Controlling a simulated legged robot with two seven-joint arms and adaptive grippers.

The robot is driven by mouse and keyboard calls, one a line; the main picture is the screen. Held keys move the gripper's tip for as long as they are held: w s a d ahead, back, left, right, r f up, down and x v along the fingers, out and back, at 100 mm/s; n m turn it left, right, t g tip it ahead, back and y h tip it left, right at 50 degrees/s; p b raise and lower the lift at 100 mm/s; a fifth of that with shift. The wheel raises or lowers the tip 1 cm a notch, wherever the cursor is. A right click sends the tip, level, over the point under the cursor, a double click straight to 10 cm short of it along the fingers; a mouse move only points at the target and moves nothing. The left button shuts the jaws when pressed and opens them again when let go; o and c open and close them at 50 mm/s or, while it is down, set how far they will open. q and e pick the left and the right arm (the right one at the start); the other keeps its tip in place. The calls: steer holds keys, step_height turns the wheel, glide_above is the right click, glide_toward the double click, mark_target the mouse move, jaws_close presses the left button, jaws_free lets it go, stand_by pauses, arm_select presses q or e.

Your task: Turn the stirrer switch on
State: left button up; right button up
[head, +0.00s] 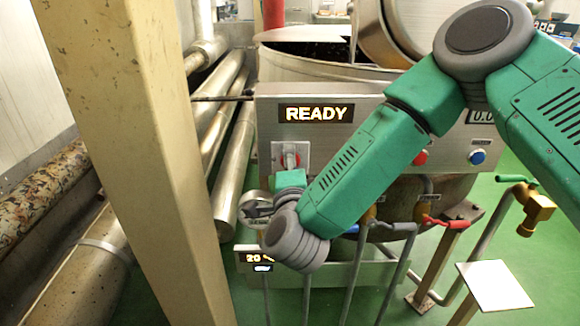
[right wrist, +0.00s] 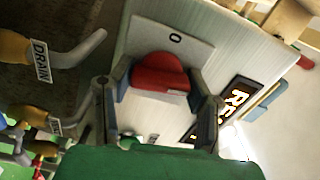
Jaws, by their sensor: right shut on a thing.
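The red stirrer switch knob (right wrist: 160,72) sits on a pale plate marked 0 in the right wrist view. My right gripper (right wrist: 158,88) has one finger on each side of the knob and is shut on it. In the head view the switch plate (head: 305,149) is on the left of the kettle's grey front panel (head: 375,103), below the READY display (head: 316,113). The right gripper (head: 290,161) is at the knob there, its fingers covering much of it. The knob's exact setting is hard to read. My left gripper is not in view.
My right arm crosses the panel. A red button (head: 420,157) and a blue button (head: 478,157) are farther right. Below are valve handles, including a red one (head: 445,223), and bent pipes. A beige post (head: 140,150) stands at the left. A DRAIN label (right wrist: 40,62) shows near the gripper.

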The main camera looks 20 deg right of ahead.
steer(key=shift+s+f+m, duration=0.1)
steer(key=shift+f+m, duration=0.15)
steer(key=shift+m, duration=0.35)
steer(key=shift+d+f, duration=0.1)
steer(key=o, duration=1.2)
steer(key=shift+s+m, duration=0.1)
steer(key=shift+m, duration=0.2)
steer(key=shift+d, duration=0.1)
steer(key=v, duration=1.2)
